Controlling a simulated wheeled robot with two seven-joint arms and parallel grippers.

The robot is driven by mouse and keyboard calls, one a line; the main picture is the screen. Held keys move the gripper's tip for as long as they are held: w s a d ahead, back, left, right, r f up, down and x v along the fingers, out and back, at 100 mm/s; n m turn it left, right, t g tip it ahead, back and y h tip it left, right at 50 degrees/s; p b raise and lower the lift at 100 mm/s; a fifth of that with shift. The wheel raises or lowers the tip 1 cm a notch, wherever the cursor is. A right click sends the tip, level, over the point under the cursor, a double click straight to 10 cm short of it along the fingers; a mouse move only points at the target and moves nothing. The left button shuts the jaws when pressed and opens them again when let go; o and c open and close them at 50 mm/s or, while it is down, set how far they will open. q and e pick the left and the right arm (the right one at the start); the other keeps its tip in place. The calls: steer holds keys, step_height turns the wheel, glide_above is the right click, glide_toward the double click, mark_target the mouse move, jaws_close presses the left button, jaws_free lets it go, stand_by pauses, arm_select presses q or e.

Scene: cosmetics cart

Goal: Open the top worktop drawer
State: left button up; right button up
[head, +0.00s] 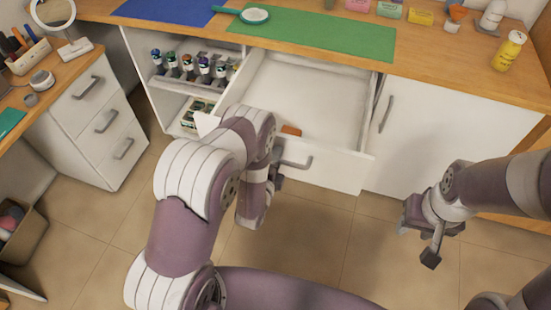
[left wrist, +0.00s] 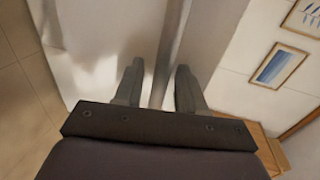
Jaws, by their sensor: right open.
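The top worktop drawer (head: 315,95) is pulled well out of the white cabinet in the head view, with a small orange item (head: 291,130) near its front. Its grey bar handle (head: 297,164) is on the drawer front. My left gripper (head: 277,172) is at the left end of the handle, partly hidden by my arm. In the left wrist view its two fingers (left wrist: 160,68) are apart, with a grey strip showing between them; contact is unclear. My right gripper (head: 432,236) is open and empty, above the floor at the right.
An open compartment with several bottles (head: 190,68) is left of the drawer. A closed white door (head: 445,120) is to its right. The worktop holds a green mat (head: 340,38), a yellow bottle (head: 509,50) and other cosmetics. A white drawer unit (head: 100,125) stands at the left.

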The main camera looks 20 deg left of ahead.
arm_select(q)
steer(key=shift+s+r, duration=0.15)
steer(key=shift+s, duration=0.2)
steer(key=p+v, duration=0.3)
steer(key=v, duration=0.9)
steer(key=shift+p, duration=0.4)
